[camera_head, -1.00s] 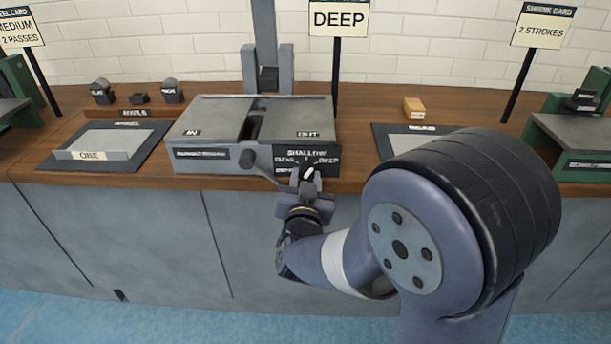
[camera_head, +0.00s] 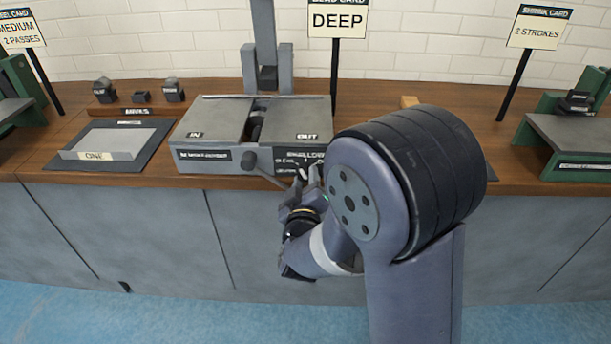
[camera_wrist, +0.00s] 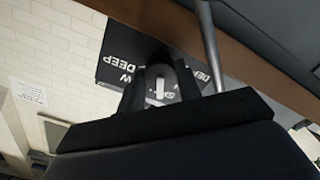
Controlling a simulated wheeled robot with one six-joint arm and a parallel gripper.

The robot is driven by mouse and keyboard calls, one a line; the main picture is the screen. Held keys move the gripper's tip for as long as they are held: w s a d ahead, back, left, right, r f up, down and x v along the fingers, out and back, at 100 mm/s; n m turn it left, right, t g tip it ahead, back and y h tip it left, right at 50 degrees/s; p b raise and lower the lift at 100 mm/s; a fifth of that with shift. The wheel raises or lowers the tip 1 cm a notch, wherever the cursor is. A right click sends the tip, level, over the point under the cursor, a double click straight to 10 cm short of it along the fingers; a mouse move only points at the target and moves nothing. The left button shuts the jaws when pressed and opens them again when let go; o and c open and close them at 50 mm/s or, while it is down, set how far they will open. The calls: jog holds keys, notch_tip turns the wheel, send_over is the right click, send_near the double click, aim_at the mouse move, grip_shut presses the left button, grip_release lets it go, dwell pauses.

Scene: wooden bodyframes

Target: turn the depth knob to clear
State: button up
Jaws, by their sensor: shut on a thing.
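The grey machine (camera_head: 205,128) marked IN and OUT stands on the counter. The black label plate (camera_head: 285,157) on its front right reads SHALLOW; its other words are partly covered. The wrist view shows this plate (camera_wrist: 127,72) turned over, with DEEP at its left. The depth knob (camera_wrist: 160,79) is round and grey with a white mark, in front of the plate. I cannot tell which label the mark points at. My gripper (camera_head: 303,178) is at the plate, shut on the knob. Its dark fingers (camera_wrist: 160,97) lie on both sides of the knob in the wrist view.
A card reading DEEP (camera_head: 337,22) stands behind. The ONE tray (camera_head: 100,154) lies left. My arm covers the counter to the right.

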jog(key=n+p, duration=0.1)
jog(key=n, duration=0.3)
jog(key=shift+r+p, duration=0.1)
jog(key=shift+p, duration=0.25)
jog(key=shift+n+p, duration=0.5)
jog(key=shift+n, duration=1)
jog(key=o, duration=1)
jog(key=s, duration=1.1)
jog(key=shift+a, duration=0.2)
jog(key=shift+w, duration=0.1)
